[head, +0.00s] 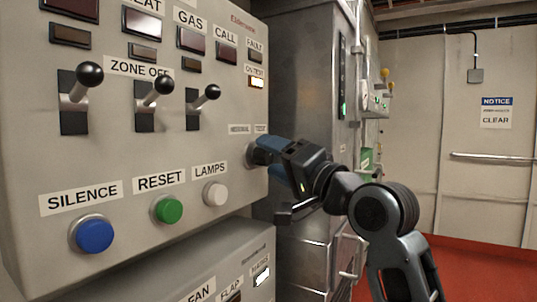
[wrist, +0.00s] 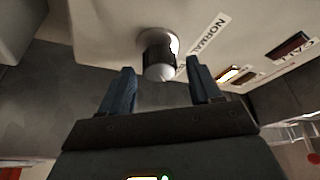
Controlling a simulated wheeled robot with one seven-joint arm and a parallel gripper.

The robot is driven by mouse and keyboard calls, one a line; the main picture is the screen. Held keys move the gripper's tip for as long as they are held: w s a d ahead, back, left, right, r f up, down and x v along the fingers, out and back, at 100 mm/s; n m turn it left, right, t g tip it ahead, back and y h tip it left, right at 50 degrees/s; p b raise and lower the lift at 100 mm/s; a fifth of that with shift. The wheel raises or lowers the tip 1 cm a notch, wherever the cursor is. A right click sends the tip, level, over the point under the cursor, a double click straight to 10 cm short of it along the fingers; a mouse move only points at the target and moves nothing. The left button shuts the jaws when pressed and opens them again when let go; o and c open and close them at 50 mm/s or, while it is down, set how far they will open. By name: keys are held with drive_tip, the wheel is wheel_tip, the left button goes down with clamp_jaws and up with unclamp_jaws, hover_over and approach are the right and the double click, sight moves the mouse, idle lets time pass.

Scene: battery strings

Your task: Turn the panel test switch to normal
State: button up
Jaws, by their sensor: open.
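The panel test switch (wrist: 160,58) shows in the wrist view as a dark, short round knob with a pale end, on the grey panel face. In the head view the fingers mostly hide it; only part of its round base (head: 250,155) shows below the NORMAL and TEST labels (head: 248,129). My gripper (head: 263,152) is at the panel's right edge. In the wrist view its two blue fingers (wrist: 161,70) are open, one on either side of the knob, with visible gaps. I cannot tell which way the switch points.
The ON TEST lamp (head: 257,82) is lit. Three ball-topped levers (head: 160,87) stick out left of my gripper. A blue SILENCE button (head: 94,235), green RESET button (head: 168,210) and white LAMPS button (head: 215,193) sit below them. A metal cabinet (head: 300,70) stands behind.

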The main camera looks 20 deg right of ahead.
drive_tip(key=shift+x, duration=0.95)
drive_tip(key=shift+c, duration=0.2)
drive_tip(key=c, duration=1)
drive_tip(key=shift+f, duration=0.1)
